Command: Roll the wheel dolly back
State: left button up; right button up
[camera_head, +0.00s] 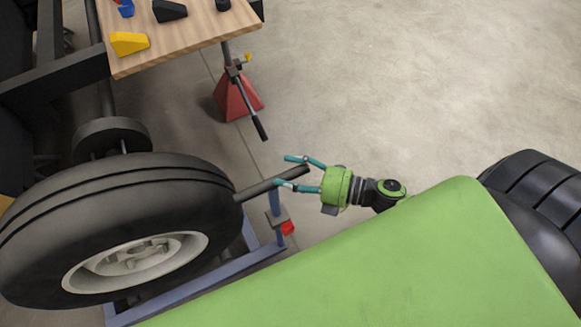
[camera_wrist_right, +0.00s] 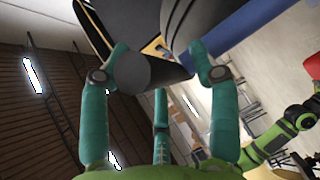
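The wheel dolly (camera_head: 187,288) is a blue-grey frame low on the floor, with an upright post and a dark bar-shaped handle (camera_head: 262,188). A large black tyre with a pale rim (camera_head: 110,205) stands over the frame; whether it bears on it cannot be told. My right gripper (camera_head: 287,171) is at the handle's right end, its teal fingers spread on both sides of it. In the right wrist view the round grey end of the handle (camera_wrist_right: 143,72) lies between the fingers, with a gap on the right. My left gripper is not in view.
A red jack stand (camera_head: 238,95) with a dark lever stands behind the handle. A wooden table (camera_head: 185,42) with yellow and black blocks is at upper left. Dark chassis beams are at far left. Concrete floor (camera_head: 400,80) is clear to the upper right.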

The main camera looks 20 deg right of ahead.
jog(key=shift+w+r, duration=0.1)
jog(key=shift+w, duration=0.05)
jog(key=shift+d, duration=0.1)
jog(key=v, duration=1.2)
dwell(0.3)
